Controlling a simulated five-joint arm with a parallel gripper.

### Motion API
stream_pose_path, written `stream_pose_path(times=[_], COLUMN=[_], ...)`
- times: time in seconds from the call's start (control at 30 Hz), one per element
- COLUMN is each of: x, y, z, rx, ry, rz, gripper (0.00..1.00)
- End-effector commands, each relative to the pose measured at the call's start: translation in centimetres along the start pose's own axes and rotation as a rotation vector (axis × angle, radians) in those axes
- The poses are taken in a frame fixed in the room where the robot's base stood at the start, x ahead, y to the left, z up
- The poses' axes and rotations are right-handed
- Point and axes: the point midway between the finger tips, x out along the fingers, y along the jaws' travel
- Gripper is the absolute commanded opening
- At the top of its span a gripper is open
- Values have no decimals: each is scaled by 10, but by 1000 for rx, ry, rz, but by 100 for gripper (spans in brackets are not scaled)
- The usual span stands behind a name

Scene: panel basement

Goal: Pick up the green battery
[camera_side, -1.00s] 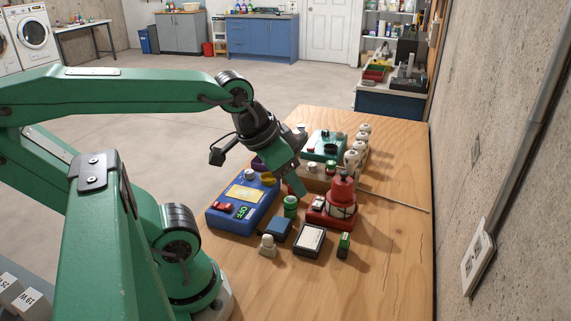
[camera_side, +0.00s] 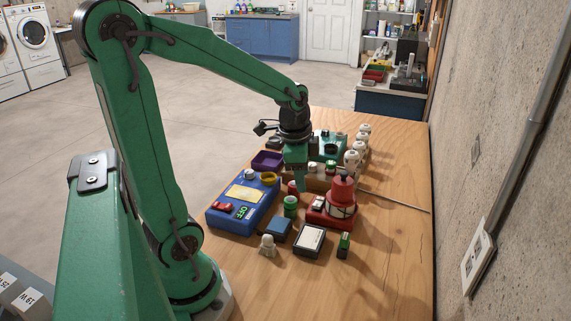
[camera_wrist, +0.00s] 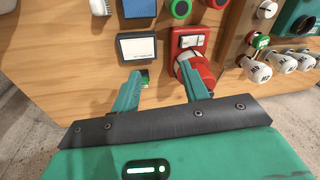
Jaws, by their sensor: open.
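The green battery appears to be the small dark block with a green face (camera_side: 344,240), on the near side of the wooden table. In the wrist view its green part (camera_wrist: 145,76) shows just beside my left finger, which covers some of it. My gripper (camera_side: 301,186) points down above the table, behind the red domed device and farther from the side camera than the battery.
The red domed device (camera_side: 341,195) is a tall obstacle close to my gripper. White insulators (camera_side: 352,160) stand behind. The table's right side is mostly clear.

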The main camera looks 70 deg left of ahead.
Motion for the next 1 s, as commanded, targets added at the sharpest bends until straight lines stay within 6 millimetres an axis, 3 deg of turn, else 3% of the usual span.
stream_pose_path(times=[0.3, 0.5, 1.0], x=[57, 84, 102], y=[-40, -53, -56], z=[25, 40, 46], rx=[214, 316, 356], ry=[-72, -86, -89], rz=[98, 149, 169], gripper=[45, 45, 45])
